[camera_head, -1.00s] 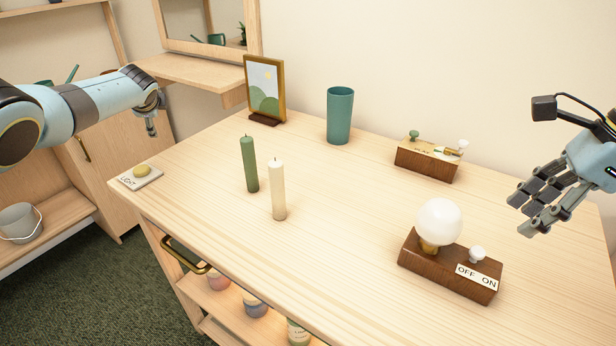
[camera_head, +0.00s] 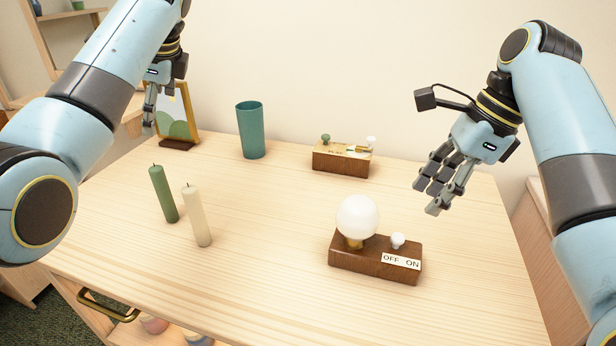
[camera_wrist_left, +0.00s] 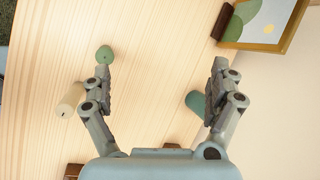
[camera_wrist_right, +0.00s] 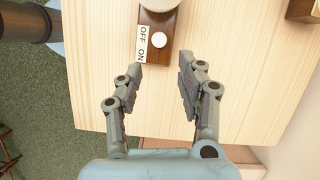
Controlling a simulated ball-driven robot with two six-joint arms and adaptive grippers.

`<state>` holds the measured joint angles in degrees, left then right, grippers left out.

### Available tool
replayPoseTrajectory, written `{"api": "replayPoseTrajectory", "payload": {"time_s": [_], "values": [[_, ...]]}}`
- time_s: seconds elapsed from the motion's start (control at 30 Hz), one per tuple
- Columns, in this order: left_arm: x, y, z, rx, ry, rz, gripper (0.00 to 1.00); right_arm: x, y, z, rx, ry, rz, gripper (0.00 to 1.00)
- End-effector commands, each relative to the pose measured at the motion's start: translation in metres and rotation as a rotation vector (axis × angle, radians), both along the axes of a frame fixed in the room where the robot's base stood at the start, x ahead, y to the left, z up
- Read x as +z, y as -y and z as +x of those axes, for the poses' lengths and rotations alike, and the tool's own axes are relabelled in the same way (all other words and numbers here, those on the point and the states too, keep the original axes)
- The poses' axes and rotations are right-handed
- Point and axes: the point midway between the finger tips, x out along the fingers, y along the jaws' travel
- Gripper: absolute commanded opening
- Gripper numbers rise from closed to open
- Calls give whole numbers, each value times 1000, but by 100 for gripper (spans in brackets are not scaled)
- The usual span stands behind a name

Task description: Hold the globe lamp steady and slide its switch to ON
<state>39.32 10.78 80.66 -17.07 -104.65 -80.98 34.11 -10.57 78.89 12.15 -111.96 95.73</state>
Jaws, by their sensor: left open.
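The globe lamp has a white bulb (camera_head: 357,217) on a dark wooden base (camera_head: 345,261), standing upright on the table. Its white switch knob (camera_head: 398,240) rises behind the OFF/ON label (camera_head: 401,261), nearer the middle of the label than either end. In the right wrist view the knob (camera_wrist_right: 159,40) and label (camera_wrist_right: 143,43) lie beyond the fingertips. My right gripper (camera_head: 430,197) is open and empty, above and to the right of the lamp. My left gripper (camera_head: 149,108) is open and empty, near the picture frame; its spread fingers (camera_wrist_left: 160,75) show in the left wrist view.
A green candle (camera_head: 164,194) and a cream candle (camera_head: 197,216) stand left of the lamp. A teal cup (camera_head: 251,130), a framed picture (camera_head: 178,115) and a second wooden switch box (camera_head: 341,160) stand at the back. The table between candles and lamp is clear.

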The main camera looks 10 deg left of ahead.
Motion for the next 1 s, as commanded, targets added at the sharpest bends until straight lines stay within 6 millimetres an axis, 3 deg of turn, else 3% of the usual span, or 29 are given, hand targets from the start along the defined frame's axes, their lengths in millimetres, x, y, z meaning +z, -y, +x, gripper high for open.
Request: {"api": "replayPoseTrajectory", "payload": {"time_s": [0.03,0.2,0.4,0.5,0.6,0.77,1.0], "values": [[-19,29,0,-51,-28,-72,92,0,0,0,0,0,0,38],[-68,129,-7,-219,-111,-325,92,0,0,0,0,0,0,38],[-99,236,-30,-385,-194,-595,92,0,0,0,0,0,0,38],[-104,274,-41,-442,-220,-693,92,0,0,0,0,0,0,38],[-106,298,-49,-479,-236,-758,92,0,0,0,0,0,0,38],[-111,315,-55,-502,-248,-800,92,0,0,0,0,0,0,38],[-146,330,-57,-501,-251,-803,92,0,0,0,0,0,0,38]]}}
